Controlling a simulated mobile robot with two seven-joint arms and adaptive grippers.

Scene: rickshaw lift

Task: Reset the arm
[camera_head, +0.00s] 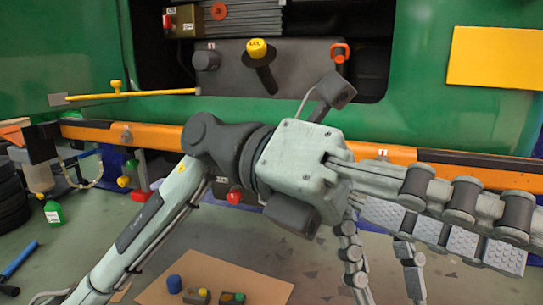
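My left arm reaches in from the lower left. Its grey-white gripper (455,268) is large in the centre and right of the head view, in front of the green vehicle's orange-and-black lower rail. One long finger with dark joints and ridged pads stretches right. Other fingers hang downward, apart from it. The gripper looks open, and I see nothing held in it. The fingers appear clear of the rail, but the depth between them is hard to judge. My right gripper is not in view.
The green vehicle (450,120) fills the back, with a yellow knob (257,48), an orange ring handle (340,52) and a yellow bar (130,95). A brown board (245,285) with small parts lies below. A green bottle (54,212) and black tyres (12,195) stand left.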

